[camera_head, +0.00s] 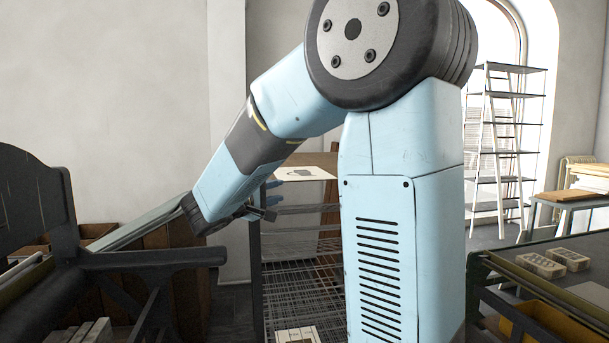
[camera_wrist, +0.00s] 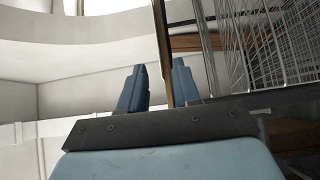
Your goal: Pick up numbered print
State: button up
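A pale print (camera_head: 312,173) with a dark grey figure lies flat on the brown top of a wire rack (camera_head: 300,265). My gripper (camera_head: 280,182) is at the near left edge of that top, partly hidden by my arm. In the wrist view its two blue fingers (camera_wrist: 157,82) stand apart. A thin brown strip (camera_wrist: 160,40), seemingly the rack's top seen edge-on, runs between them, close to the right finger. A gap shows between the strip and the left finger. The print's face cannot be made out in the wrist view, and I see nothing gripped.
A dark press frame (camera_head: 150,258) stands at the left, close under my arm. Another pale sheet (camera_head: 298,335) lies low in the rack. At the right, a dark table (camera_head: 550,250) bears pale blocks (camera_head: 541,264). A shelf and ladder (camera_head: 500,130) stand by the window.

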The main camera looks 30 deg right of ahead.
jog(key=shift+w+r+x, duration=0.15)
jog(key=shift+w+x, duration=0.05)
jog(key=shift+x, duration=3.25)
jog(key=shift+w+r+x, duration=0.15)
jog(key=shift+x, duration=3.3)
jog(key=shift+a, duration=0.25)
grip_shut()
